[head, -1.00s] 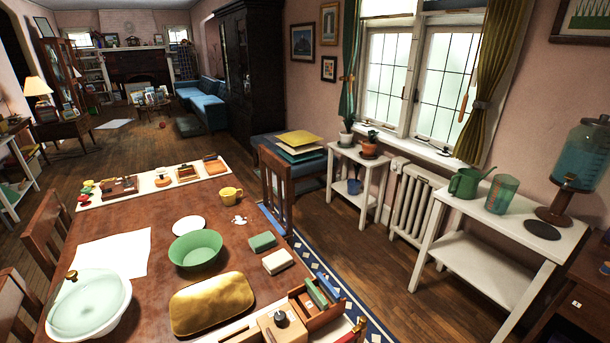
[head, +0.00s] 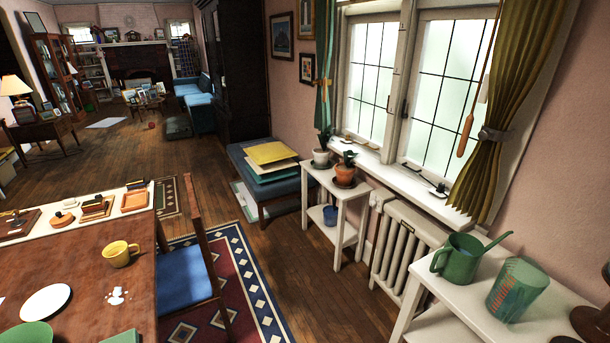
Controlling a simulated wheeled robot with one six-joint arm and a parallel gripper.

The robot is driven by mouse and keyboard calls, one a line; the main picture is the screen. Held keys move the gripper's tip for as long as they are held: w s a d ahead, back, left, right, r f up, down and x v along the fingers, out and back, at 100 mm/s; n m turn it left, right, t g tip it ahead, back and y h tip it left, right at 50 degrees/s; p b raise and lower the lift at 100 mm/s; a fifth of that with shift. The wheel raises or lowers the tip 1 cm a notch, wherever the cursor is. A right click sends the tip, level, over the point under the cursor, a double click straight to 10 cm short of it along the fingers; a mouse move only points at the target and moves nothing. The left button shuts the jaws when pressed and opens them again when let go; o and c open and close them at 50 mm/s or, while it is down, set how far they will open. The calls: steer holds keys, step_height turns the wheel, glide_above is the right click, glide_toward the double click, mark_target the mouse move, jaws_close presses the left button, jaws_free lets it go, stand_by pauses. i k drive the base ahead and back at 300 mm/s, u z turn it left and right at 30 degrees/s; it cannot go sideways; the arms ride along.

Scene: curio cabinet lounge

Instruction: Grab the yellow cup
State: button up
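The yellow cup (head: 118,254) stands upright on the brown wooden table (head: 70,290) at the lower left of the head view. Its handle points to the right. A white plate (head: 46,302) lies nearer than the cup, to its left. A small white patch (head: 117,296) lies on the table in front of the cup. My gripper does not show in the head view.
A wooden chair with a blue seat (head: 186,276) stands at the table's right side. A patterned rug (head: 233,262) and bare floor (head: 300,270) lie right of it. A white stand with potted plants (head: 338,190), a radiator (head: 402,250) and a white side table (head: 465,292) line the right wall.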

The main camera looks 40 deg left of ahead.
mark_target(124, 254)
steer(key=u, duration=1.8)
steer(key=i, duration=2.25)
steer(key=u, duration=0.9)
steer(key=i, duration=0.55)
steer(key=u, duration=1.8)
